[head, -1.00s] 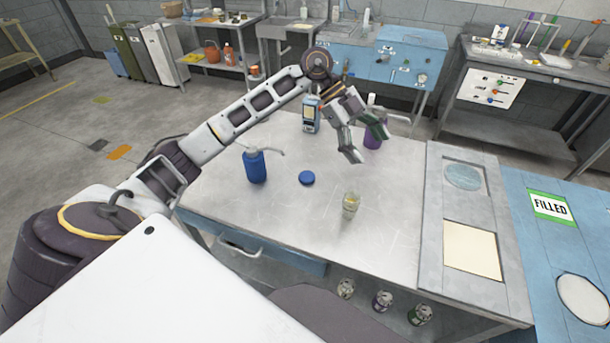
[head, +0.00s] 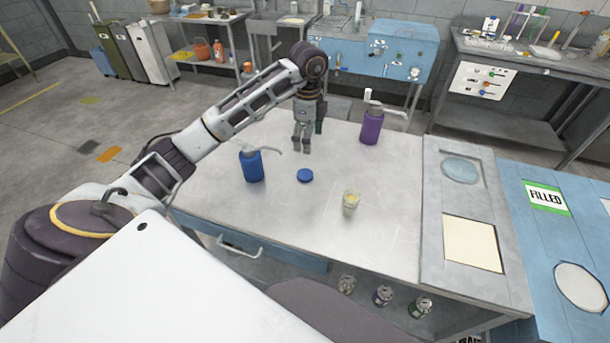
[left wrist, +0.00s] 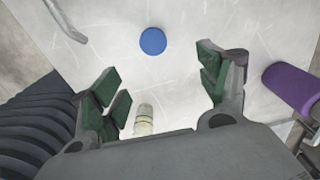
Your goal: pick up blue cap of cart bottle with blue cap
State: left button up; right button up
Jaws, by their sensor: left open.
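The blue cap (head: 304,176) lies flat on the metal table, between a blue pump bottle and a small clear bottle. It also shows in the left wrist view (left wrist: 153,41), beyond the fingertips. The small open bottle (head: 351,202) with pale yellow contents stands upright to the right of the cap; the left wrist view shows it (left wrist: 144,120) between the fingers. My left gripper (head: 301,149) points down above the table, behind the cap in the head view. It is open and empty; its green-padded fingers (left wrist: 165,80) are spread. My right gripper is not in view.
A blue pump bottle (head: 253,166) stands left of the cap, and a purple pump bottle (head: 371,127) stands at the back right. A grey panel (head: 432,215) with recesses borders the table on the right. The table's front middle (head: 290,220) is clear.

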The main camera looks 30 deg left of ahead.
pick_arm(q)
jog(key=shift+s+a+n, duration=0.1)
jog(key=shift+s+n, duration=0.1)
jog(key=shift+n, duration=0.3)
jog(key=shift+f, duration=0.15)
send_over(307, 173)
notch_tip(307, 173, down, 7)
jog(key=shift+f, duration=0.1)
jog(key=shift+f+p, duration=0.3)
jog(key=shift+f, duration=0.2)
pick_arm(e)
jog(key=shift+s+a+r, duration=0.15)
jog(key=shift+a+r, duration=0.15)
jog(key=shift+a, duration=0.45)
pick_arm(q)
jog(key=shift+f, duration=0.1)
